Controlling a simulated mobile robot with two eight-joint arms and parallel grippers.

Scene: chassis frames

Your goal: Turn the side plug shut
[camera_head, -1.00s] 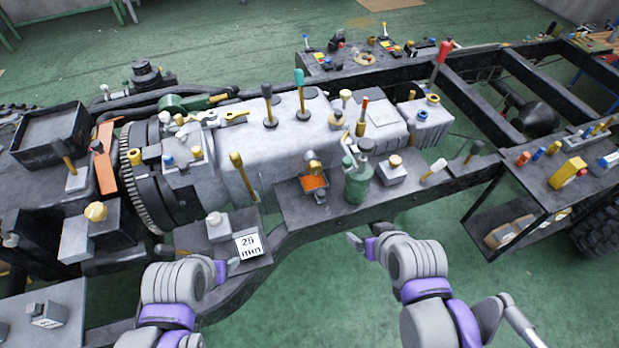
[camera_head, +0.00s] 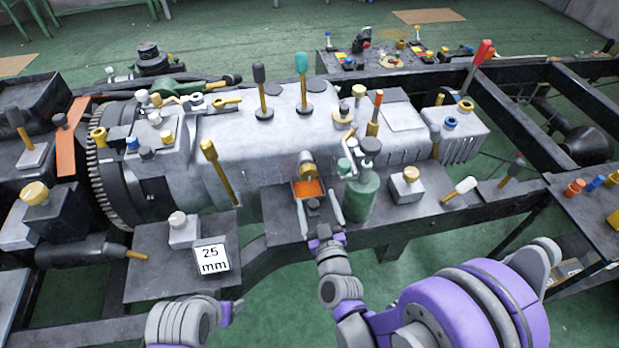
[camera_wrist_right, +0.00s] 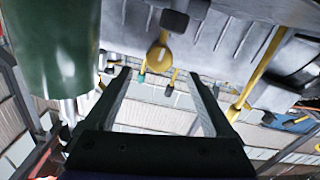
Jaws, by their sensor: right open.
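What looks like the side plug (camera_head: 307,166) is a brass-coloured piece with a darker end, on the near side of the grey gearbox (camera_head: 275,150), just above an orange tray (camera_head: 308,189). My right gripper (camera_head: 318,206) is open and empty in front of the tray, its fingers apart and pointing toward the gearbox. In the right wrist view a round brass piece with a dark block, probably the plug (camera_wrist_right: 158,60), shows beyond and between the open fingers (camera_wrist_right: 160,80), not touching them. My left gripper (camera_head: 232,311) is low at the left; its jaw opening is unclear.
A green canister (camera_head: 361,198) stands close right of my right gripper, and fills the wrist view's upper left (camera_wrist_right: 60,45). A yellow-topped block (camera_head: 408,186) is farther right. A "25 mm" sign (camera_head: 212,258) stands on the left shelf. Yellow levers (camera_head: 218,172) rise nearby.

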